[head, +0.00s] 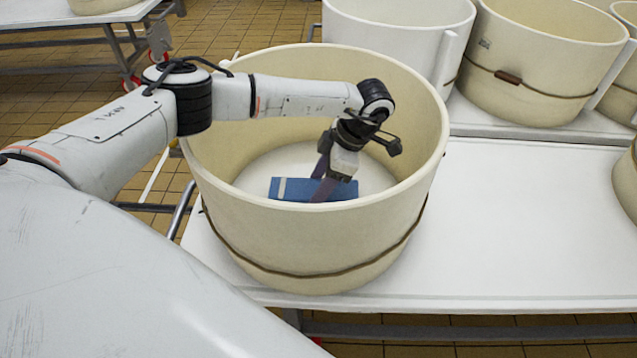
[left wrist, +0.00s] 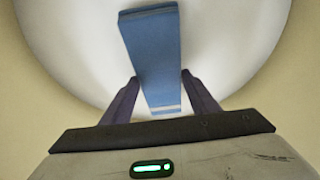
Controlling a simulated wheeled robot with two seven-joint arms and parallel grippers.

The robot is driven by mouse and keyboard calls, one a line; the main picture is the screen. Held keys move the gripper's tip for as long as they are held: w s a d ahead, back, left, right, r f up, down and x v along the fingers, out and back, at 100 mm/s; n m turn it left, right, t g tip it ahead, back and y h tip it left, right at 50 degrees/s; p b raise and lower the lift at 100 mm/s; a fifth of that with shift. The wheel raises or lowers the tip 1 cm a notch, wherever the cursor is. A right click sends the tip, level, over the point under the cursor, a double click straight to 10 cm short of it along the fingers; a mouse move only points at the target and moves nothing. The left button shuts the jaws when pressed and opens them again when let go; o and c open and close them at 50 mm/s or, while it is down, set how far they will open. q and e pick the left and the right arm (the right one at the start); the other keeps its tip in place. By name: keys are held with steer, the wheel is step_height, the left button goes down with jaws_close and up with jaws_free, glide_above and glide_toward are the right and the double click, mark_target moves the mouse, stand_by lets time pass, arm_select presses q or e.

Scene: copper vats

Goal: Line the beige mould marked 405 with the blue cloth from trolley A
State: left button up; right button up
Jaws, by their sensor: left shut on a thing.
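The beige mould (head: 290,235) stands on a white table, with a brown band around its lower wall. No number can be read on the side that faces me. My left arm reaches over its rim, and my left gripper (head: 325,185) is inside it, pointing down. The gripper is shut on the folded blue cloth (head: 307,190), which has a pale stripe near one end. In the left wrist view the cloth (left wrist: 155,60) lies between the two dark fingers (left wrist: 160,95), over the mould's white floor (left wrist: 215,50). I cannot tell whether the cloth touches the floor. My right gripper is not in view.
The white table (head: 540,230) is clear to the right of the mould. Behind stand a white mould (head: 395,40) and another beige mould (head: 540,50) with a brown band. Part of one more mould (head: 628,180) shows at the right edge. Another table (head: 60,20) is at the back left.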

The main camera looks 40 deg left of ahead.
arm_select(q)
steer(key=shift+f+b, duration=0.6)
steer(key=shift+f, duration=0.3)
stand_by(0.4)
steer(key=shift+s+f, duration=0.1)
steer(key=shift+f, duration=0.05)
stand_by(1.1)
steer(key=o, duration=1.3)
steer(key=p+v, duration=0.1)
steer(key=v, duration=0.5)
steer(key=shift+d+r, duration=0.1)
steer(key=shift+r, duration=0.3)
steer(key=shift+w+d+r, duration=0.15)
steer(key=shift+w+r, duration=0.1)
steer(key=shift+r, duration=0.1)
